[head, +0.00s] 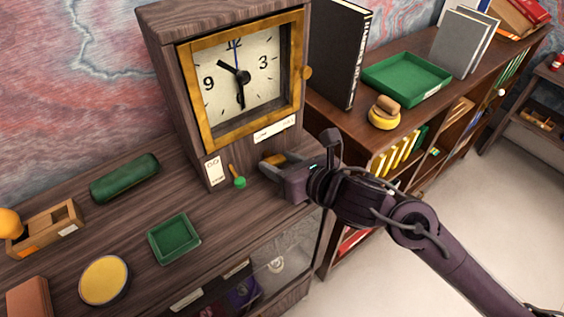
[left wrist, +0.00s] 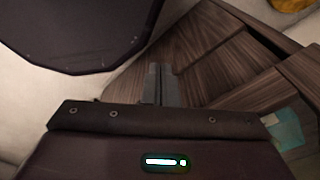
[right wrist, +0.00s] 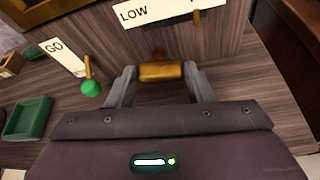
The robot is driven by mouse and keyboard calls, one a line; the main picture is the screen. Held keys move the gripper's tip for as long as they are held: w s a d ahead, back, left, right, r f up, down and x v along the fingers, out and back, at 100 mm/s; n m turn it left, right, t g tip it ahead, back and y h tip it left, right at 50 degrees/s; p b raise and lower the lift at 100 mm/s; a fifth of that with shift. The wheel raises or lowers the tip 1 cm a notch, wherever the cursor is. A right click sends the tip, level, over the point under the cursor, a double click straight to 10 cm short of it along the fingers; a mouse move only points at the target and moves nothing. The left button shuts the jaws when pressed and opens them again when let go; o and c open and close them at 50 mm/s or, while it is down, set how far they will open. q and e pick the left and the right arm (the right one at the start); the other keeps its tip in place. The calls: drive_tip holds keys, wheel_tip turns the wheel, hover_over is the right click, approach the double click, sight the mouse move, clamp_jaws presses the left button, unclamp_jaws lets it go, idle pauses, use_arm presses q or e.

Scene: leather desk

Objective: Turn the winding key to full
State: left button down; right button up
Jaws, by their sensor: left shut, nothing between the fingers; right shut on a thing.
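The wooden clock (head: 240,75) with a brass-framed dial stands on the desk. The brass winding key (right wrist: 161,72) sticks out low on its front; it also shows in the head view (head: 275,158). My right gripper (right wrist: 160,77) is shut on the key, one finger at each end, with the key's bar lying level across. Above it is a white gauge strip (right wrist: 150,12) reading LOW, with a brown pointer (right wrist: 197,17) right of that word; the strip's right end is cut off. My left gripper (left wrist: 158,85) is shut and empty, outside the head view.
A green-knobbed lever (head: 239,181) stands beside a GO label (head: 214,171), left of the key. A green tray (head: 174,238), a green case (head: 125,178) and a yellow round tin (head: 104,280) lie on the desk. A bookshelf (head: 410,125) stands at right.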

drive_tip(key=shift+w+d+f+m+g+y+b, duration=0.15)
drive_tip(key=shift+m+g+y+b, duration=0.25)
drive_tip(key=shift+m, duration=0.5)
drive_tip(key=shift+d+f+m+y+b, duration=0.1)
drive_tip(key=shift+m+y+b, duration=0.8)
drive_tip(key=shift+m, duration=0.4)
drive_tip(key=o, duration=1)
drive_tip(key=shift+g, duration=0.3)
